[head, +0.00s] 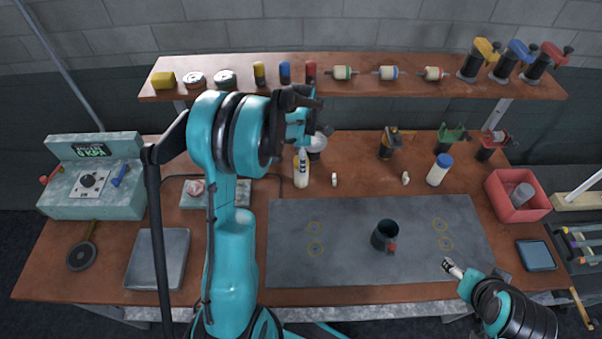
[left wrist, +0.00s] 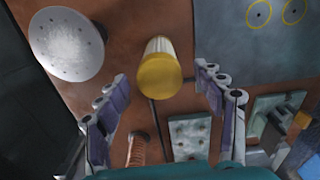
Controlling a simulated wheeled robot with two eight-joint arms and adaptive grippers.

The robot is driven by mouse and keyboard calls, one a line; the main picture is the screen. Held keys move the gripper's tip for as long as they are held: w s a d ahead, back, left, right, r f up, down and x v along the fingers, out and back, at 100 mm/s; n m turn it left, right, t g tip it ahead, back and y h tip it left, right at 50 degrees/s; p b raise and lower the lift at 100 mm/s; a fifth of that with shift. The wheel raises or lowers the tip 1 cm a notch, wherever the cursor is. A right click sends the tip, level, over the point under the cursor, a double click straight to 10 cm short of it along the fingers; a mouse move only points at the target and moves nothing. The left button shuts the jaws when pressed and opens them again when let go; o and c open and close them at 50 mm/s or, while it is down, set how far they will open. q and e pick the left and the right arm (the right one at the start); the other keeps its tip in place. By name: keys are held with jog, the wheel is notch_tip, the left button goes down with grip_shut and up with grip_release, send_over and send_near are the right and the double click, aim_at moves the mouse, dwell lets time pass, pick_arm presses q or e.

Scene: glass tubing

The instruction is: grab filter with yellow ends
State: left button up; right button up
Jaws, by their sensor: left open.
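The filter with yellow ends (left wrist: 160,70) stands upright on the bench in the left wrist view, with its yellow end facing the camera and a pale ribbed body behind it. In the head view its pale body (head: 301,178) shows below my left fingertip, which hides most of its top. My left gripper (head: 303,154) is open above the filter. In the left wrist view the two fingers (left wrist: 162,80) lie on either side of it; contact is not visible. My right gripper (head: 452,267) hovers over the grey mat's front right, with nothing visible in it.
A pale perforated disc (left wrist: 66,43) stands close beside the filter. A holed plate (left wrist: 189,137) lies on the other side. The shelf (head: 360,91) at the back carries filters with green, blue and red ends. The grey mat (head: 340,262) holds a dark cup (head: 383,236).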

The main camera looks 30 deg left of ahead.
pick_arm(q)
jog(key=shift+w+f, duration=0.1)
jog(key=shift+f, duration=0.65)
jog(key=c, duration=1.5)
jog(key=shift+r, duration=0.1)
